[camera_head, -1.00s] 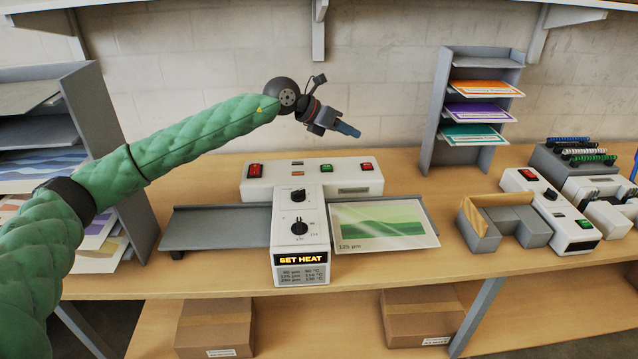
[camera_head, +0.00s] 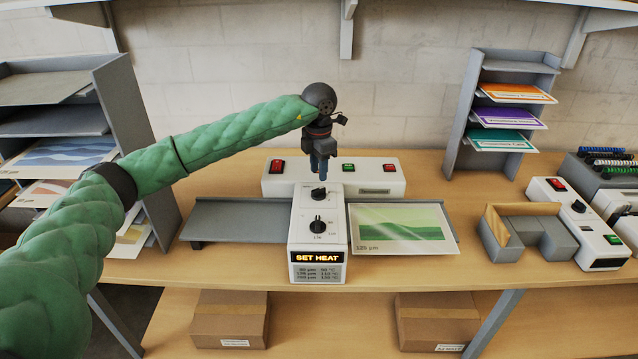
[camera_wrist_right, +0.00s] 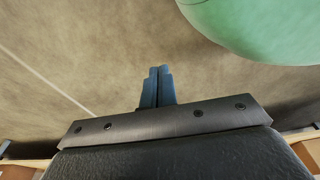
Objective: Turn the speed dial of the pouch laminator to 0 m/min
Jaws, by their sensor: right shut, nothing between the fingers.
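The pouch laminator (camera_head: 299,229) is a white machine with an amber "SET HEAT" display (camera_head: 317,257). It has an upper black dial (camera_head: 319,194) and a lower black dial (camera_head: 318,225). The lower dial has numbers around it; the upper dial's marks are too small to read. I cannot read which one is the speed dial. My left gripper (camera_head: 320,174) points down, just above and behind the upper dial in the head view. Contact is not clear, nor is its finger gap. My right gripper (camera_wrist_right: 157,85) is shut and empty in the right wrist view, away from the laminator.
A red switch (camera_head: 277,166) and green button (camera_head: 348,167) are on the laminator's rear housing. A green landscape sheet (camera_head: 400,222) lies on the right tray, and the left tray (camera_head: 235,222) is empty.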

